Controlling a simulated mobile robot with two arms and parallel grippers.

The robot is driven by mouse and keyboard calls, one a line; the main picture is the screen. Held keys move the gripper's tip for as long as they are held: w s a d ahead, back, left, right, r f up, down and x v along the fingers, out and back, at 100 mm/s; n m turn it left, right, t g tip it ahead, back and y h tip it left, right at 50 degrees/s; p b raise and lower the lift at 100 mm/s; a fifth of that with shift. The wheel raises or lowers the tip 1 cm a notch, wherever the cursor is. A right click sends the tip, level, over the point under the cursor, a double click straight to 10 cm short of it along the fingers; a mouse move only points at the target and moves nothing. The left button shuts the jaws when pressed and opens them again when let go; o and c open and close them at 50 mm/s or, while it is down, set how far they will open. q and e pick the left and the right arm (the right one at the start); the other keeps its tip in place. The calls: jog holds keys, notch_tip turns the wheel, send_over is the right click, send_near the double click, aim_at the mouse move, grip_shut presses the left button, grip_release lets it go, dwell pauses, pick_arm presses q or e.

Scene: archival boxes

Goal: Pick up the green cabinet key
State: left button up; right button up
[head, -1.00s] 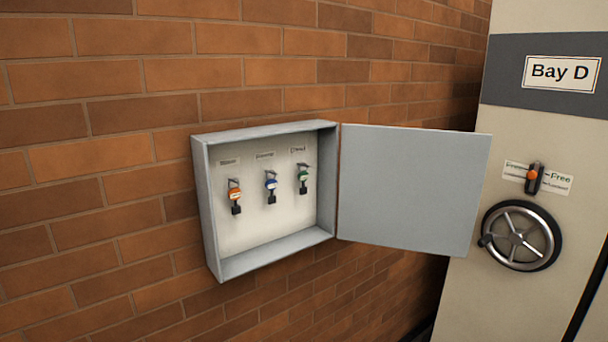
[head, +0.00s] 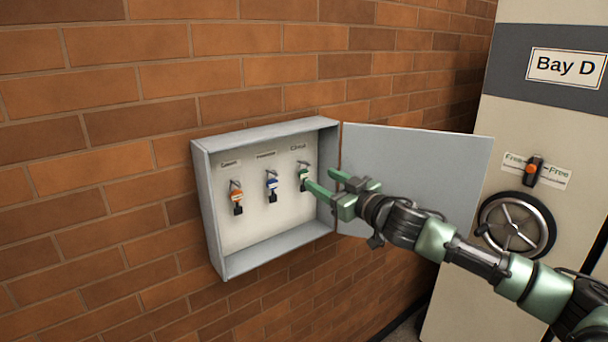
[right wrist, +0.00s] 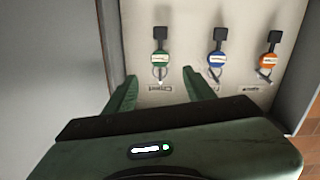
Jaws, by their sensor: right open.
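The green cabinet key (head: 304,174) hangs on the rightmost hook inside the open grey key cabinet (head: 225,267), with a dark piece below its green tag. My right gripper (head: 322,180) is open and empty, reaching in from the right with its fingers pointing at the green key. In the right wrist view, which shows the cabinet upside down, the green key (right wrist: 160,60) lies between and just beyond the green fingertips (right wrist: 160,78). In the head view a finger partly overlaps the key's lower right side. I cannot tell whether it touches. My left gripper is not in view.
A blue key (head: 271,184) and an orange key (head: 236,195) hang to the left on their own hooks. The cabinet door (head: 400,150) stands open to the right, behind my right gripper. Beyond it is the Bay D unit with a handwheel (head: 515,225).

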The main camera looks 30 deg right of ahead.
aim_at(305, 175)
jog(key=shift+w+a+p, duration=0.1)
jog(key=shift+w+p, duration=0.65)
jog(key=shift+w, duration=0.45)
jog(key=w, duration=0.1)
jog(key=w+p, duration=0.2)
jog(key=shift+w+a+f, duration=0.1)
jog(key=shift+w+f, duration=0.1)
jog(key=shift+f, duration=0.1)
jog(key=shift+w+a+f, duration=0.1)
jog(key=shift+w+f, duration=0.1)
jog(key=shift+w, duration=0.2)
jog(key=shift+s, duration=0.1)
grip_shut()
